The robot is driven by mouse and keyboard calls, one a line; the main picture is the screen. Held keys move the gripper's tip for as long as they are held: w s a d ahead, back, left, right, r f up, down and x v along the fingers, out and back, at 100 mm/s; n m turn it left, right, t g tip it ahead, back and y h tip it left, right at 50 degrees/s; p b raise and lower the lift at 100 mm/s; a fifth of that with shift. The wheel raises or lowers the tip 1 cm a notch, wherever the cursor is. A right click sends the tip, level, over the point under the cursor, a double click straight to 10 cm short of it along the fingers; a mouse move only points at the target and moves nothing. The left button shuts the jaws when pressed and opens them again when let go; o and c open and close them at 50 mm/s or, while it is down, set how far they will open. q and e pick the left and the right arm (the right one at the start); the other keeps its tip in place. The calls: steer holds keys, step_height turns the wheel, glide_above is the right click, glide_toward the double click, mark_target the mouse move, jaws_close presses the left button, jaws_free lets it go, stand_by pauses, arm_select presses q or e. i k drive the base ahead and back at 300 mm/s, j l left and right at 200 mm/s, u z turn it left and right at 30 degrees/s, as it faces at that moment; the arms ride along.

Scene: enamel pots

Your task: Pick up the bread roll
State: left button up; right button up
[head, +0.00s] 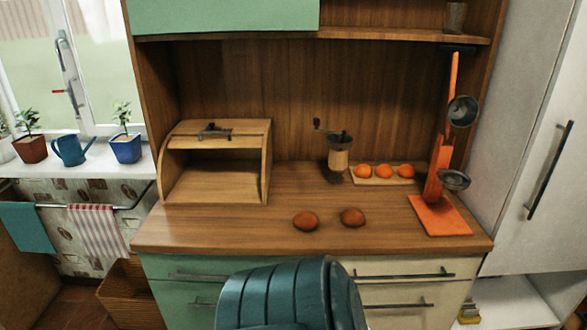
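Two round brown bread rolls lie apart on the wooden counter, near its front edge. Neither of my grippers is in view.
A coffee grinder (339,152) stands behind the rolls. Oranges (383,171) sit on a small board to its right. A shelf (380,37) overhangs the back. The counter (250,228) around the rolls is clear.

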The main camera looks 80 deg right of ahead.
mark_target(350, 218)
steer(key=z, duration=3.15)
steer(key=i+l, duration=0.1)
steer(key=l, duration=0.2)
steer(key=i+l+u, duration=0.15)
steer(key=l, duration=0.15)
steer(key=i+l, duration=0.1)
steer(key=l, duration=0.25)
steer(key=u, duration=0.05)
